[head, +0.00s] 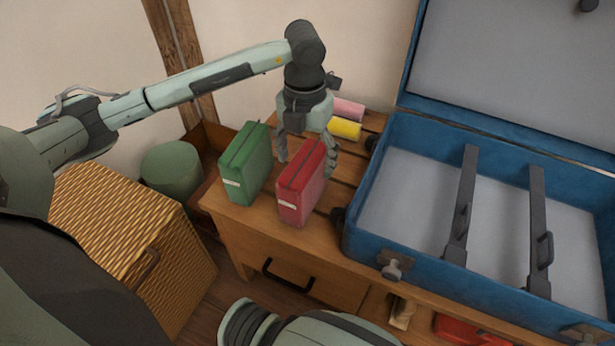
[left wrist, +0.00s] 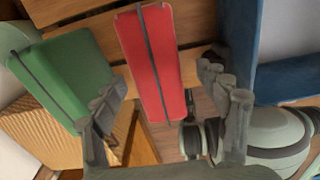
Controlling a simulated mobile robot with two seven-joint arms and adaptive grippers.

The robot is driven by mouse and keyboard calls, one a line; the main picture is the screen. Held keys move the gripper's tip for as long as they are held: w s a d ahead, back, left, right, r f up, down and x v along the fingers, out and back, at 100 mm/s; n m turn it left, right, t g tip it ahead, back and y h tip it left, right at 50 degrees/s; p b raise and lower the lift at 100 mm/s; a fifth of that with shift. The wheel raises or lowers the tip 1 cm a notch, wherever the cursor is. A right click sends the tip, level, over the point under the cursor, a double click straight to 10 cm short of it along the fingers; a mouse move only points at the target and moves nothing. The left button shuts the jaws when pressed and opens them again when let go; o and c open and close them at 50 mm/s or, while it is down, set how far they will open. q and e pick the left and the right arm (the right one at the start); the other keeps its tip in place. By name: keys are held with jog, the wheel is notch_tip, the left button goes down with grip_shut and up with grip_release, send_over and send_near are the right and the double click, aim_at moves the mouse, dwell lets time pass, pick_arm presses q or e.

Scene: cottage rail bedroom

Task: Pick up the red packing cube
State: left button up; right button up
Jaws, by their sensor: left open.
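The red packing cube (head: 302,182) stands upright on the wooden slatted bench, with a dark strip along its top and a white label on its front. In the left wrist view the red cube (left wrist: 155,62) lies between the two fingers, with gaps on both sides. My left gripper (head: 307,152) is open and points down at the red cube from above and behind. One finger is by the gap between the red cube and the green one, the other by the red cube's right side. How far down the fingers reach is hard to tell. My right gripper is not in view.
A green packing cube (head: 246,163) stands close left of the red one. The open blue suitcase (head: 430,264) with dark straps is to the right. Yellow (head: 345,128) and pink (head: 348,109) rolls lie behind. A wicker basket (head: 130,237) stands on the floor at left.

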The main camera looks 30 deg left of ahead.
pick_arm(q)
notch_tip(320, 180, down, 5)
jog(key=shift+a+f, duration=0.15)
jog(key=shift+c, duration=0.2)
jog(key=shift+w, duration=0.1)
jog(key=c, duration=1.5)
